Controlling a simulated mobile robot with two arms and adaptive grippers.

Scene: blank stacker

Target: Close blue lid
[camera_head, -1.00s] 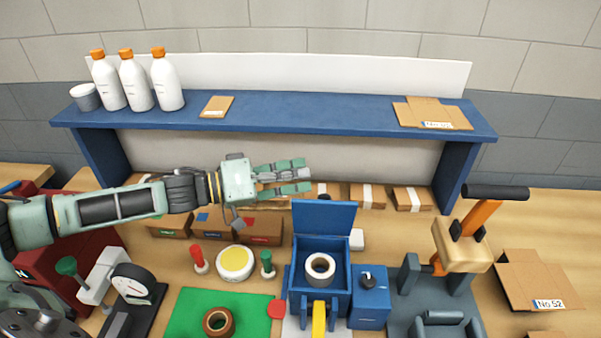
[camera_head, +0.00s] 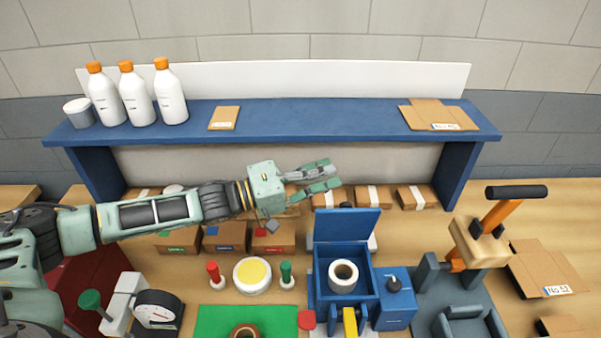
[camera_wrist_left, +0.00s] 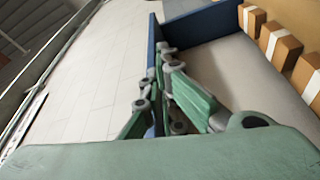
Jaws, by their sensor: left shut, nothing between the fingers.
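The blue lid (camera_head: 346,222) stands raised at the back of a blue box (camera_head: 345,300). A white tape roll (camera_head: 343,276) sits in the open box. My left gripper (camera_head: 330,178) is above and slightly left of the lid, apart from it in the head view, with its fingers pointing right. It is shut with nothing between the fingers. In the left wrist view the green fingers (camera_wrist_left: 178,95) show, but the lid does not. My right gripper is not in view.
A blue shelf (camera_head: 290,120) with several bottles, a cup and flat cardboard spans the back. Small cartons (camera_head: 374,197) stand beneath it. A blue unit with a black knob (camera_head: 394,300) is right of the box. A lever press (camera_head: 480,240) stands farther right.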

